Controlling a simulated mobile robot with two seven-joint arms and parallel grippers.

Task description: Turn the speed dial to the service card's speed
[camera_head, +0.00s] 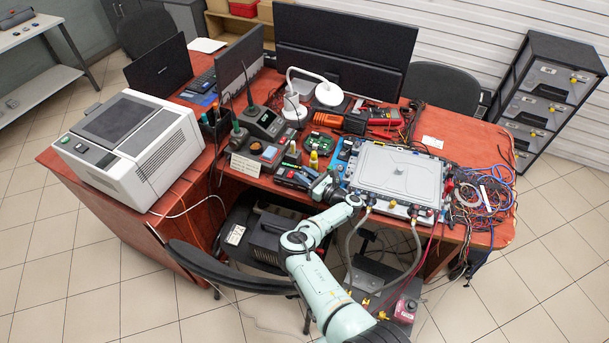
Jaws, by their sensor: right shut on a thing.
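My right gripper (328,187) reaches up from below to the front left corner of the blue-edged rig (342,157) with the large grey plate (398,176). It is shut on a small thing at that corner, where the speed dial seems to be. The jaws cover the dial, so its setting cannot be read. A small cream card (245,164) stands at the desk's front edge, left of the gripper. It may be the service card; its text is too small to read. My left gripper is not in view.
Hoses (417,243) hang from the rig's front edge to a dark unit (382,283) below. Small tools and bottles crowd the red desk (500,220) left of the gripper. Tangled cables (482,195) lie to the right. A black chair (225,265) stands in front.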

